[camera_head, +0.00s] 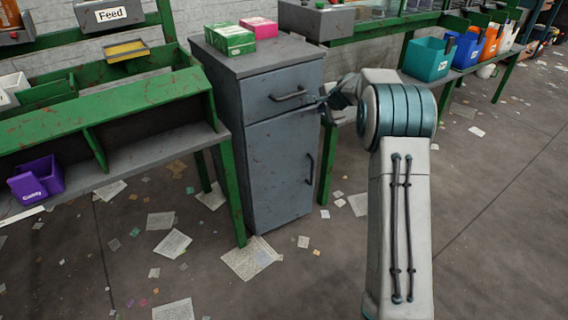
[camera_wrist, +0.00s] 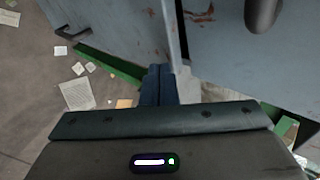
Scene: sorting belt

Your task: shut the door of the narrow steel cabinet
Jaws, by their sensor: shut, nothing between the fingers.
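The narrow steel cabinet (camera_head: 233,135) stands upright between green benches, blue-grey and worn. Its door (camera_head: 278,185) fills the lower front and has a dark upright handle (camera_head: 309,168). The door looks flush with the front; I cannot tell whether a slight gap is left. Above it is a drawer (camera_head: 262,100) with a bar handle. My gripper (camera_head: 318,103) is shut and empty, at the front's right edge near the seam between drawer and door. In the wrist view the shut fingers (camera_wrist: 158,84) point at the front near that seam; contact is unclear. The door (camera_wrist: 115,30) is left of the seam.
Green and pink boxes (camera_head: 233,37) lie on the cabinet top. A green bench (camera_head: 150,165) with a purple bin (camera_head: 38,180) stands close at left. A bench with coloured bins (camera_head: 427,60) is at right. Papers litter the otherwise open floor in front.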

